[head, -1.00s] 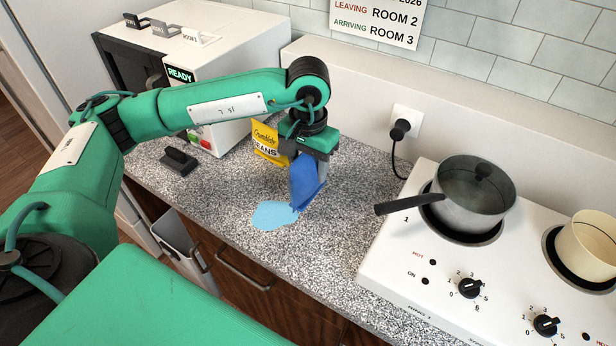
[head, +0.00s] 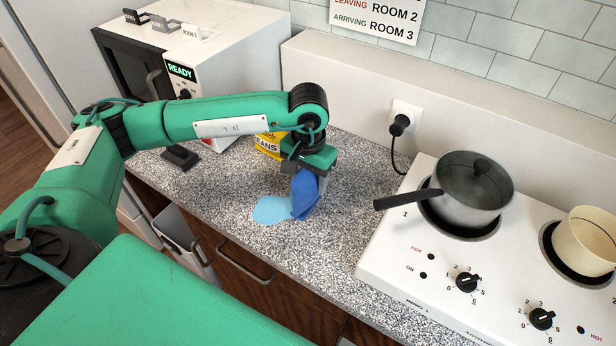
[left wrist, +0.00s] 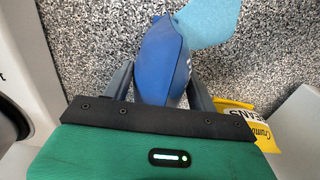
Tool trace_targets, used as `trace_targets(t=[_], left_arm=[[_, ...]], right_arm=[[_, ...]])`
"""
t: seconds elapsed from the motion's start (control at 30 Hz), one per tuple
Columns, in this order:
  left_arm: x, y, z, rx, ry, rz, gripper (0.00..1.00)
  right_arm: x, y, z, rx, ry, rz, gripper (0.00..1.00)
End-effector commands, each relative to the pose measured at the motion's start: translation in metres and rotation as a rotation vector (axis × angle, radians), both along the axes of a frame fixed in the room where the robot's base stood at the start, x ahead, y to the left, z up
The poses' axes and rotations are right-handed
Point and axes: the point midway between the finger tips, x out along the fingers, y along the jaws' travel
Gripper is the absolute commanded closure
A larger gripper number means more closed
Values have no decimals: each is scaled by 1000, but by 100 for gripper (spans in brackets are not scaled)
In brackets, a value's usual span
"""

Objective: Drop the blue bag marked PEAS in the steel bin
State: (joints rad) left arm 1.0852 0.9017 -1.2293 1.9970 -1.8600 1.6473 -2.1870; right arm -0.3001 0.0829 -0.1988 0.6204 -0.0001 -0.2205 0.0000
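My left gripper (head: 315,178) points down over the speckled counter, its fingers closed on either side of a blue bag (head: 303,196). In the left wrist view the bag (left wrist: 163,62) fills the space between the two fingers (left wrist: 160,88). Its lettering is not readable. The bag hangs tilted by the light blue patch on the counter; I cannot tell whether its lower edge touches the counter. A grey steel bin (head: 170,226) with an open top is at the counter's front edge, to the left and lower. My right gripper is not in view.
A yellow bag marked BEANS (head: 268,146) stands just behind my gripper. A light blue patch (head: 270,210) lies on the counter. The white appliance reading READY (head: 240,60) is behind my arm. A hob with a lidded pan (head: 474,192) is at right, its handle jutting left.

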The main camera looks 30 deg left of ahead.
Motion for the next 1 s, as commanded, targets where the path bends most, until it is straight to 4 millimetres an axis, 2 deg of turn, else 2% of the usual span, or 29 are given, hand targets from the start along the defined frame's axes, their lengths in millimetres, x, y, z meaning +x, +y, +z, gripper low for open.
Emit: trace_targets(t=[0.03, 0.07, 0.47, 0.5, 0.57, 0.8, 1.0], left_arm=[[0, 0, 0, 0, 0, 0, 31], [0, 0, 0, 0, 0, 0, 25], [0, 0, 5, 0, 0, 0, 25], [1, 0, 7, 0, -3, 0, 25], [1, 0, 16, -1, -5, -1, 25], [1, 0, 69, -1, -7, 0, 25], [1, 0, 105, 0, -3, 0, 25]], right_arm=[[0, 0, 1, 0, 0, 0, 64], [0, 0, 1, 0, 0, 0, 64], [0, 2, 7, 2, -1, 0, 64], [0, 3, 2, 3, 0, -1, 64], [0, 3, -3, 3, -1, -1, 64], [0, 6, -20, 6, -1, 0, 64], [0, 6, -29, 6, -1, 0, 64]])
